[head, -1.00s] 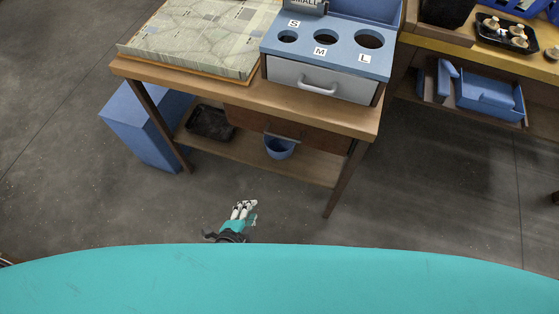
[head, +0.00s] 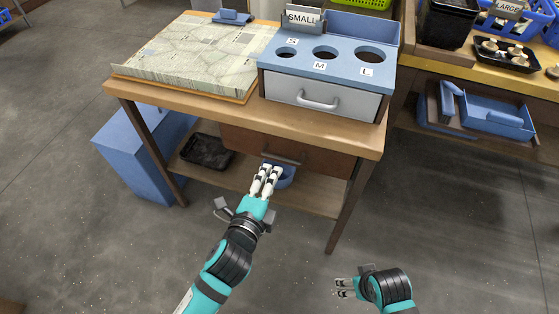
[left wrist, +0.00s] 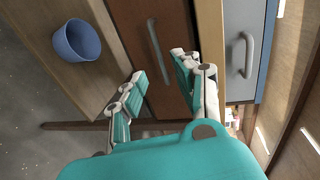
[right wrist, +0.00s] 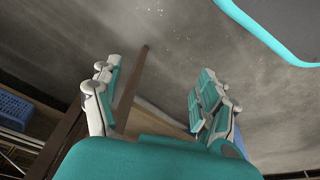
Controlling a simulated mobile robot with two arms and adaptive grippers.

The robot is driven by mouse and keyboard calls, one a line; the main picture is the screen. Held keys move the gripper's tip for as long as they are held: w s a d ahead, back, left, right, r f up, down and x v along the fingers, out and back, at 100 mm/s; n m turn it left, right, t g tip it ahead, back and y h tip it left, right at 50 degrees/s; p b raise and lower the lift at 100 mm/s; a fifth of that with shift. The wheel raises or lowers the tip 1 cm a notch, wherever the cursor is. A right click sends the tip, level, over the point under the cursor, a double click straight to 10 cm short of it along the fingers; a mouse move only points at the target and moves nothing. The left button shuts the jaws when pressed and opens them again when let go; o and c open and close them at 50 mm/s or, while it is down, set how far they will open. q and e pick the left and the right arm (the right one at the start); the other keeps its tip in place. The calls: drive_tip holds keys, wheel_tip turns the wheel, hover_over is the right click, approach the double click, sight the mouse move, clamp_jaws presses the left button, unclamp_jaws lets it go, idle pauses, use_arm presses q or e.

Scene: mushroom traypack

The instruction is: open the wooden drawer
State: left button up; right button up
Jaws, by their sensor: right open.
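The wooden drawer (head: 325,160) is a dark brown front under the tabletop, and it looks shut. Its metal bar handle (head: 283,158) shows just beyond my left fingertips. In the left wrist view the drawer front (left wrist: 132,30) and its handle (left wrist: 157,50) lie ahead, between the lines of the two fingers. My left gripper (head: 266,173) is open and empty, in front of the drawer and apart from the handle. My right gripper (head: 342,288) is open and empty, low over the floor, right of the left arm and away from the table.
A grey-fronted drawer (head: 350,104) with a pale handle sits on the tabletop (head: 190,101). A blue bucket (head: 287,178) and a black tray (head: 207,152) stand on the lower shelf. A table leg (head: 347,205) stands right of the left gripper. The floor in front is clear.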

sight(279, 161)
use_arm(q)
drive_tip(key=b+x, duration=0.1)
drive_tip(key=x, duration=0.6)
drive_tip(key=shift+w, duration=0.25)
use_arm(e)
drive_tip(key=shift+r, duration=2.15)
use_arm(q)
clamp_jaws()
